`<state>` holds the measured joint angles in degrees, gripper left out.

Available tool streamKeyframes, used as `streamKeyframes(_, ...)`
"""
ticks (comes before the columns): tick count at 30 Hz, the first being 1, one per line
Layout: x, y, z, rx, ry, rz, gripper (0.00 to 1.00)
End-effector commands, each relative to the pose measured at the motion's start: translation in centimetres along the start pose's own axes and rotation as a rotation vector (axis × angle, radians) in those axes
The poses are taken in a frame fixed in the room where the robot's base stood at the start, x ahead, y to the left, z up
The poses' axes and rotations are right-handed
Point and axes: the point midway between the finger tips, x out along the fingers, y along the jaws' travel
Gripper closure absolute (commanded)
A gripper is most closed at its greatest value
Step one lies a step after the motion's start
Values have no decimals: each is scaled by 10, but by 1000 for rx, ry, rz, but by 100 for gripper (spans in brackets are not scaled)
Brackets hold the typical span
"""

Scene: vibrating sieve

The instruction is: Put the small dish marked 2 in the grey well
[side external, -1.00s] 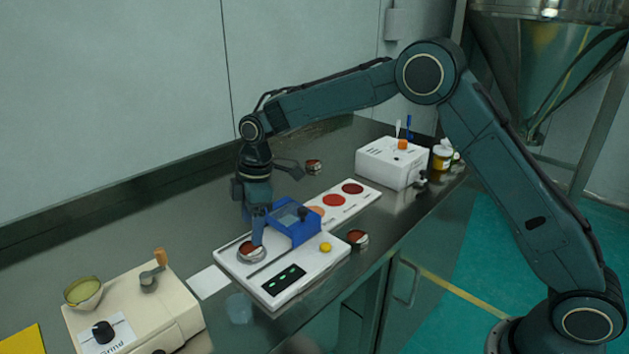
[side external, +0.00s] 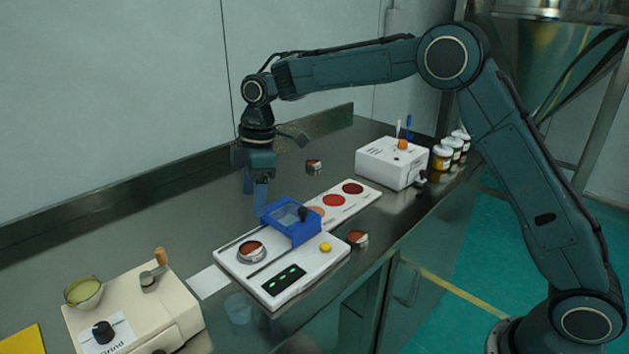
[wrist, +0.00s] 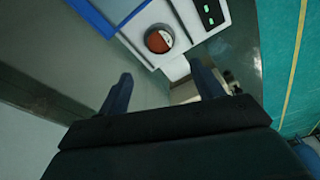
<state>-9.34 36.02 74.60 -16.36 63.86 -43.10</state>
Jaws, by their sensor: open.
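A small dish with red-brown contents (side external: 251,250) sits at the left end of the white device (side external: 294,294), where a round seat is largely hidden beneath it. It also shows in the wrist view (wrist: 158,40). A second such dish (side external: 357,238) lies by the device's right edge, and a third (side external: 314,165) stands farther back on the counter. I cannot read a number on any of them. My gripper (side external: 257,203) is open and empty, above and behind the seated dish and apart from it. Its two fingers show spread in the wrist view (wrist: 163,77).
A blue frame (side external: 292,221) stands on the white device close to my gripper. A strip with red discs (side external: 334,200) runs behind it. A white box (side external: 390,163) and several jars (side external: 442,158) stand at the back right. A cream machine (side external: 135,310) with a bowl (side external: 84,293) is front left.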

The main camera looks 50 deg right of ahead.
Motion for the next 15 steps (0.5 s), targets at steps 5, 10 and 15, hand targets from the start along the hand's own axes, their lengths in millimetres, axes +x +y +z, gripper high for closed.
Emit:
streamKeyframes(5,0,0,0,1,0,0,34)
streamKeyframes(10,-9,-3,4,20,4,9,34)
streamKeyframes(15,-32,-14,15,83,15,33,34)
